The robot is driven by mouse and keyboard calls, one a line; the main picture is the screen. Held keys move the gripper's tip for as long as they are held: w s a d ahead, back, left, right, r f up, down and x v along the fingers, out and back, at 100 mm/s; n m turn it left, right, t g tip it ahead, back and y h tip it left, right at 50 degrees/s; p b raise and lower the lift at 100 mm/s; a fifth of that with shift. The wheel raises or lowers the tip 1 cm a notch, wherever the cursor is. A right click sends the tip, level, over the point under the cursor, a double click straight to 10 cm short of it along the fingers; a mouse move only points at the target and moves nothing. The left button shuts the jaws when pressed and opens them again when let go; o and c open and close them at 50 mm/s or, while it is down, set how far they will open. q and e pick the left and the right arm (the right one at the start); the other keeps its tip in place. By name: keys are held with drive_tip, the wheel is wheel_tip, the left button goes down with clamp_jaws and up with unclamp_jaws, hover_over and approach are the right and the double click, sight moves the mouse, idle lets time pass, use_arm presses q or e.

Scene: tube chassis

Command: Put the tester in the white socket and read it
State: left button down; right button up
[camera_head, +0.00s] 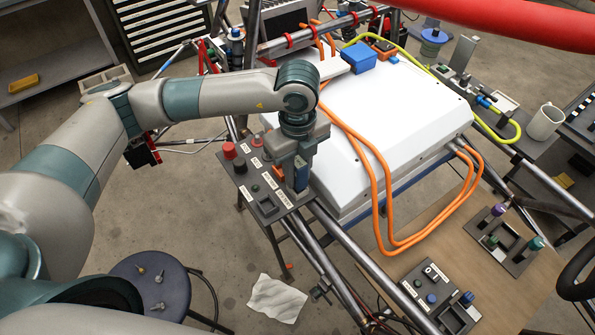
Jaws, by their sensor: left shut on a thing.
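My left gripper (296,178) points down over the right end of a dark grey panel (243,181). I cannot make out a white socket there; the gripper hides part of the panel. No reading on the tester can be made out. My right gripper is not in view.
A large white casing (385,130) with orange cables (382,205) lies right of the gripper, inside the tube frame. A second dark panel (418,292) and a tray with coloured-topped pieces (512,252) are at lower right. A round stool (150,285) stands at lower left.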

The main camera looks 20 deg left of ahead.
use_arm(q)
drive_tip(key=shift+b, duration=0.3)
idle(0.8)
drive_tip(key=shift+f+b, duration=0.5)
drive_tip(key=shift+f, duration=0.05)
drive_tip(key=c, duration=1.8)
unclamp_jaws()
drive_tip(key=shift+o, duration=0.2)
drive_tip(key=shift+r, duration=0.1)
